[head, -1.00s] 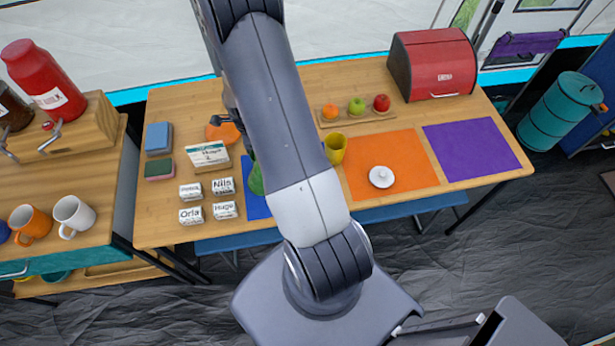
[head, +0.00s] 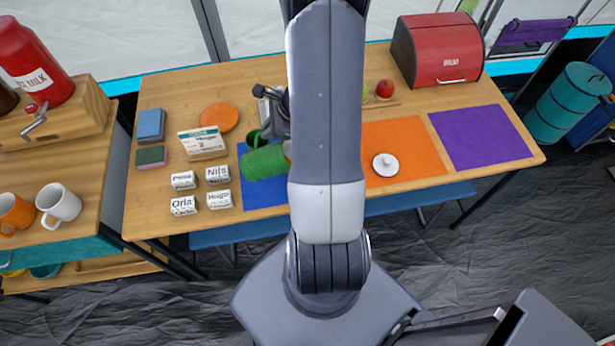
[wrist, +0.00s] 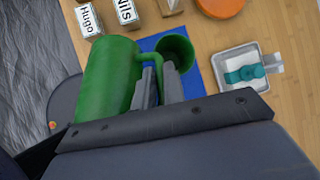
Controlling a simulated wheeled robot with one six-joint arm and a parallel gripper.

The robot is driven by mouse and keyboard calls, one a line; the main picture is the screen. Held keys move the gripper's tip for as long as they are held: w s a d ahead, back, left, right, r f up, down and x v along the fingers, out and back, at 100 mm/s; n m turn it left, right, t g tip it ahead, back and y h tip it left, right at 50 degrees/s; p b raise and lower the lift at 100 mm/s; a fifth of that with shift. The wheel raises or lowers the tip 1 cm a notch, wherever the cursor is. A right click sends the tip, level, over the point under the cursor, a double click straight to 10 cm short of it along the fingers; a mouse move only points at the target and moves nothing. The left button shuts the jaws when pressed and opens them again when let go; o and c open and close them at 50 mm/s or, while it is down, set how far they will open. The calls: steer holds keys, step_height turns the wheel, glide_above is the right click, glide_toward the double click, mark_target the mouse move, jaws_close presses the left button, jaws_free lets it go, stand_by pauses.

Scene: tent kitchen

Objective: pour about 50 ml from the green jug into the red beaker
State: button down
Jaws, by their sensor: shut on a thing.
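The green jug (head: 264,160) is tipped well over onto its side above the blue mat (head: 262,192). In the wrist view the jug's body (wrist: 108,78) fills the left, and my gripper (wrist: 158,80) is shut on its handle. In the head view my gripper (head: 272,108) is partly hidden by my arm. A green round opening (wrist: 178,48) shows beside the fingers over the blue mat; I cannot tell whether it is a separate vessel. No red beaker can be made out; a small reddish patch shows at the jug's right end, beside my arm.
Name blocks (head: 183,206) and a labelled box (head: 203,142) stand left of the jug. An orange disc (head: 219,117) lies behind. A white tray (wrist: 222,63) holds a teal item. The purple mat (head: 480,138) is bare.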

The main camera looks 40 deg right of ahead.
steer(key=shift+s+d+f+t+y, duration=0.15)
steer(key=shift+t+y, duration=0.15)
steer(key=shift+s+d+r+m+y+b, duration=0.15)
steer(key=shift+r+m+y+b, duration=0.15)
steer(key=shift+b, duration=0.15)
steer(key=shift+s+d+r+m+t+y+b, duration=0.2)
steer(key=shift+d+r+m+t+y+b, duration=0.2)
steer(key=shift+t+y, duration=0.2)
steer(key=shift+s+d+r+y+b, duration=0.15)
steer(key=shift+s+d+y+b, duration=0.1)
steer(key=shift+d+y+b, duration=0.1)
stand_by(1.9)
